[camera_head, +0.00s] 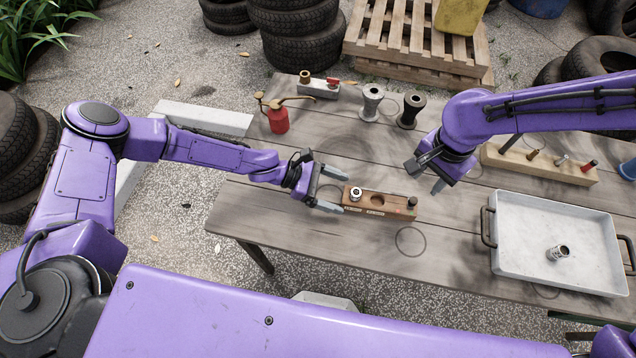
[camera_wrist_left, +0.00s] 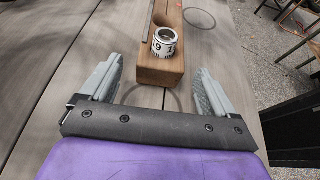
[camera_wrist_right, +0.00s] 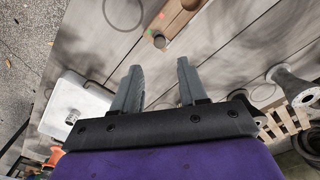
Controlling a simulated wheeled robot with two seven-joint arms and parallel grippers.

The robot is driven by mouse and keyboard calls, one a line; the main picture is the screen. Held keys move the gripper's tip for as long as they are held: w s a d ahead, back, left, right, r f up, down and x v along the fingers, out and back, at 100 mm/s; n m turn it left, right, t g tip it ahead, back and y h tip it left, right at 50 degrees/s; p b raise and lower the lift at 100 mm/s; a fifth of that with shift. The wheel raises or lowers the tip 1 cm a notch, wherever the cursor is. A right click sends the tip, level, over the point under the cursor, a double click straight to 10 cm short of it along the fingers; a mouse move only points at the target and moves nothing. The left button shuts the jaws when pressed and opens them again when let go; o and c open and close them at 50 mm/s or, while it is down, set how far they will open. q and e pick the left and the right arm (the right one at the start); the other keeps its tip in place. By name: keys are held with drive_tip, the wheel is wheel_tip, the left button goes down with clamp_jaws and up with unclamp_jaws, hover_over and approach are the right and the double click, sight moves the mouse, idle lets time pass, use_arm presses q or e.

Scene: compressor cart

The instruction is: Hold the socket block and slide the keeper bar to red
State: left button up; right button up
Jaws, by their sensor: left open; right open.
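The wooden socket block (camera_head: 378,208) lies on the table, with a metal socket (camera_head: 355,193) at its left end and an empty round hole in its middle. A dark knob (camera_head: 412,202) stands at its right end, near small red and green marks in the right wrist view. The keeper bar is too small to tell apart for certain. My left gripper (camera_head: 326,193) is open at the block's left end; in the left wrist view the block (camera_wrist_left: 160,72) lies ahead, between the finger lines. My right gripper (camera_head: 425,178) is open and empty, above and behind the block's right end.
A metal tray (camera_head: 510,262) with a loose socket (camera_head: 558,252) is at the right. A wooden rack (camera_head: 545,165) with several small pieces lies behind it. Two spools (camera_head: 371,103), a red oil can (camera_head: 278,118) and a grey valve block (camera_head: 318,88) stand at the back.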

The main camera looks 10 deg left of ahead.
sight(351, 197)
use_arm(q)
drive_tip(key=x, duration=0.4)
drive_tip(key=shift+d+f, duration=0.1)
drive_tip(key=shift+d, duration=0.15)
drive_tip(key=shift+c, duration=0.3)
